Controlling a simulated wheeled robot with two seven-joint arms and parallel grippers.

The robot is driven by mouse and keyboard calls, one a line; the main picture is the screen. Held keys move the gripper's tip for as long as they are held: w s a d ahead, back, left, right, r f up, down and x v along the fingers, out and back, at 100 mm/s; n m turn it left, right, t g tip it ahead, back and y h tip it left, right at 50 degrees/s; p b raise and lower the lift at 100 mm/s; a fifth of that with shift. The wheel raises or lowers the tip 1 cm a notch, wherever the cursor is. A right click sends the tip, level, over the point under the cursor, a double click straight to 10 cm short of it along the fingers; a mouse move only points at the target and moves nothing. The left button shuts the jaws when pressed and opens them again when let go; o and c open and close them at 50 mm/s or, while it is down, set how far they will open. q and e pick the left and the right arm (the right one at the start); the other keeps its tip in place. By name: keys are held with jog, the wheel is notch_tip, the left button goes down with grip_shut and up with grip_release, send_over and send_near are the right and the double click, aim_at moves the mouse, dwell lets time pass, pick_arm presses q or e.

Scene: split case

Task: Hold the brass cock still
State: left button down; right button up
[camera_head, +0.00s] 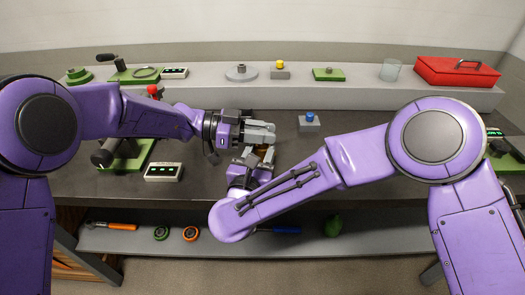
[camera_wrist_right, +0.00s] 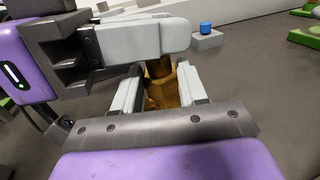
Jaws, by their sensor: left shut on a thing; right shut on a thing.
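The brass cock (camera_wrist_right: 163,88) shows in the right wrist view, mostly hidden between my grippers. In the head view only a small brass patch (camera_head: 262,152) of it shows. My right gripper (camera_wrist_right: 160,95) is shut on its body, with one finger on each side. It also shows in the head view (camera_head: 258,157), partly behind my right arm. My left gripper (camera_head: 270,133) comes in from the left, just beyond the right one, and is shut on the cock's upper part. The left fingers (camera_wrist_right: 150,40) cross above the cock in the right wrist view, so the grasp point is hidden.
A block with a blue button (camera_head: 309,122) stands right of the grippers. A box with green lights (camera_head: 163,172) and a green-based device (camera_head: 125,155) are at left. A red toolbox (camera_head: 457,71) and a glass (camera_head: 390,70) stand on the back shelf. The grey bench (camera_head: 350,125) is partly clear.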

pick_arm(q)
jog(key=shift+r, duration=0.15)
dwell(0.3)
jog(key=shift+r, duration=2.4)
pick_arm(e)
jog(key=shift+s, duration=0.1)
pick_arm(q)
jog(key=shift+w, duration=0.1)
jog(key=w+d+r, duration=0.1)
jog(key=w+r, duration=0.3)
jog(key=w, duration=0.2)
jog(key=shift+w+d, duration=0.35)
jog(key=shift+d, duration=0.05)
pick_arm(e)
jog(key=o, duration=1.3)
pick_arm(q)
jog(key=shift+f+b, duration=0.65)
jog(key=shift+f, duration=0.05)
pick_arm(e)
jog(key=shift+v, duration=4.45)
